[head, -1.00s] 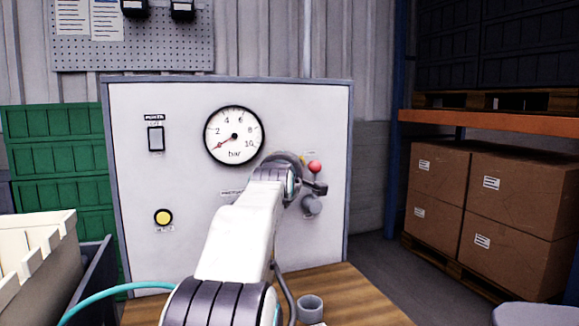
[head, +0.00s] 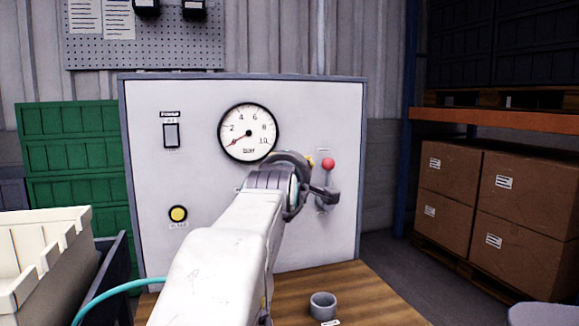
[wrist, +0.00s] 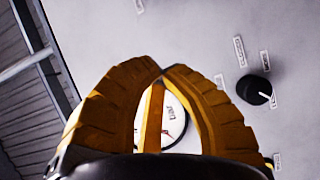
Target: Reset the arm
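My arm reaches up in front of a white panel (head: 185,100), its wrist below and right of the round gauge. My gripper (wrist: 163,72) shows in the wrist view as two ribbed yellow fingers that meet at their tips, with nothing seen held. In the head view the fingers are mostly hidden by my wrist. The gauge (head: 248,118) has a red needle near 0; part of its face (wrist: 177,118) shows between the fingers. A red ball knob (head: 328,164) is just right of my wrist. A black knob (wrist: 254,89) is right of the fingers, apart from them.
A grey cup (head: 322,305) stands on the wooden bench (head: 365,290). A cream bin (head: 45,250) and green crates (head: 70,150) are at left. The panel also has a switch (head: 171,134) and a yellow button (head: 178,213).

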